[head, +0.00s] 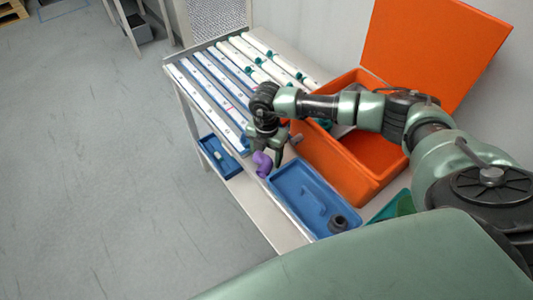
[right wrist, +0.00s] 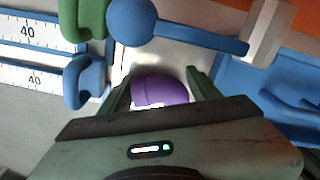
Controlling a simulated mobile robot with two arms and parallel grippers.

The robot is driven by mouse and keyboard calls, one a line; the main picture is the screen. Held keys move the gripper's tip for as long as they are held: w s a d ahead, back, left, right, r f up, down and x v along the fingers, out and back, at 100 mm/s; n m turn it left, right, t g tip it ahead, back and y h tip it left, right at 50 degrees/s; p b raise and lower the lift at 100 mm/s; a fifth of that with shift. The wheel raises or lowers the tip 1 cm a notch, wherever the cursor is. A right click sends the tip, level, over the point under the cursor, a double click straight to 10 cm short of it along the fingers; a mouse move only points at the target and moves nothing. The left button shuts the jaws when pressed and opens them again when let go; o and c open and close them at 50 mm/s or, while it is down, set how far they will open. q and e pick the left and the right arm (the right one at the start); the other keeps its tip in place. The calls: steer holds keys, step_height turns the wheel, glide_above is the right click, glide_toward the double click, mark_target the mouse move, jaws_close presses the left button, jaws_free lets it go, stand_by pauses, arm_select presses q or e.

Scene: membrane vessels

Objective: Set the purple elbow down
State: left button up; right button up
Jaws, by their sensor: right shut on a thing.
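The purple elbow (head: 262,163) is at my right gripper (head: 268,153), near the front edge of the table. In the right wrist view the purple elbow (right wrist: 160,91) sits between the two fingers of my right gripper (right wrist: 160,82), which is shut on it. The underside of the elbow is hidden, so I cannot tell whether it touches the table. My left gripper is not in view.
A blue tray (head: 283,180) with a dark ring (head: 338,223) is to the right of the elbow. An open orange box (head: 335,165) stands behind it. Long white tubes (head: 205,95) lie at the left. A blue bin (head: 212,160) sits lower down.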

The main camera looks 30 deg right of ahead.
steer(key=shift+f, duration=0.2)
steer(key=o, duration=1.1)
